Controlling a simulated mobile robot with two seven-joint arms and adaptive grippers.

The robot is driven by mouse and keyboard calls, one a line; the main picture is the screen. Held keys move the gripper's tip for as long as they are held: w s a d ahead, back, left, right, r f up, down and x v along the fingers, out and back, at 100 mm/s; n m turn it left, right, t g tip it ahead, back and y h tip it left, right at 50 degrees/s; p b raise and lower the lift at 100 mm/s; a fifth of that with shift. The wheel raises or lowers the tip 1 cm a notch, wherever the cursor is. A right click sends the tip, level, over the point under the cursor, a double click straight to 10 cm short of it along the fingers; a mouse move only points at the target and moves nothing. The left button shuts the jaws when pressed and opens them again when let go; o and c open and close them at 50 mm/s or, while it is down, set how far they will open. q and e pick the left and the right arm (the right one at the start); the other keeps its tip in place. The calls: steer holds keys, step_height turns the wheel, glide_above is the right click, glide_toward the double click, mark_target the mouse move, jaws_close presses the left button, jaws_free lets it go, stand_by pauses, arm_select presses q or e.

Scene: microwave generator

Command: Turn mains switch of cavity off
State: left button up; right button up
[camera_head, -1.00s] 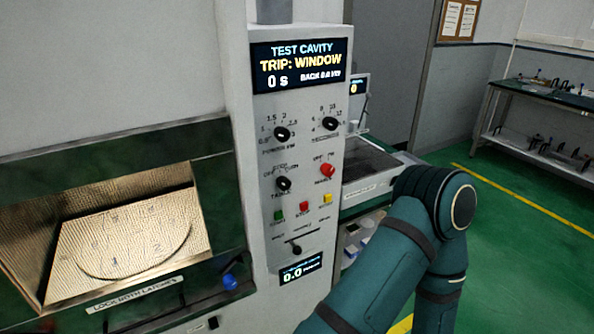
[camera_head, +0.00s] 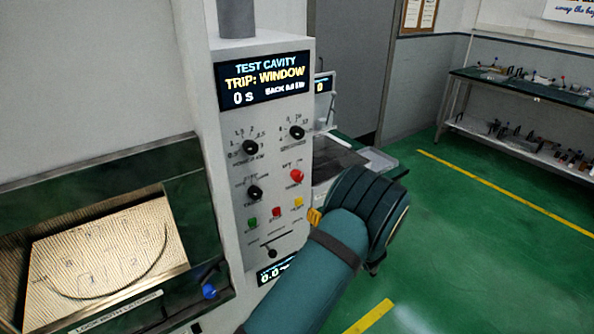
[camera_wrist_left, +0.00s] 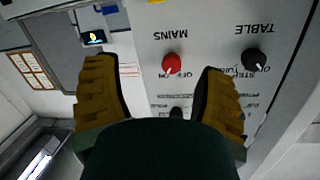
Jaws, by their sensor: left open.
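The red MAINS knob (camera_head: 297,175) is on the light grey control panel (camera_head: 291,241), right of the black TABLE knob (camera_head: 255,192). In the left wrist view, which is upside down, the red knob (camera_wrist_left: 173,63) lies between my left gripper's (camera_wrist_left: 155,72) two spread yellow fingers. They are open, with gaps on both sides of the knob, and show no contact. Its pale pointer is too small to read surely. In the head view only a yellow bit of my left gripper (camera_head: 314,217) shows beside the panel's lower right; my arm hides the rest.
The panel screen (camera_head: 262,79) reads TEST CAVITY, TRIP: WINDOW, 0 s. Green (camera_head: 252,224), red (camera_head: 276,212) and yellow (camera_head: 298,202) buttons sit below the knobs. The lit cavity (camera_head: 105,255) is at left. Green floor (camera_head: 465,250) is clear at right.

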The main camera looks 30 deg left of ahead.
mark_target(300, 178)
arm_select(q)
step_height(300, 178, up, 5)
steer(key=n+g+y, duration=0.2)
steer(key=x, duration=0.4)
steer(key=p+x, duration=0.1)
steer(key=x, duration=0.8)
steer(key=shift+w+a+r, duration=0.2)
steer(key=shift+w+a, duration=0.05)
steer(key=shift+w, duration=0.2)
steer(key=shift+t, duration=0.3)
steer(key=c, duration=1.2)
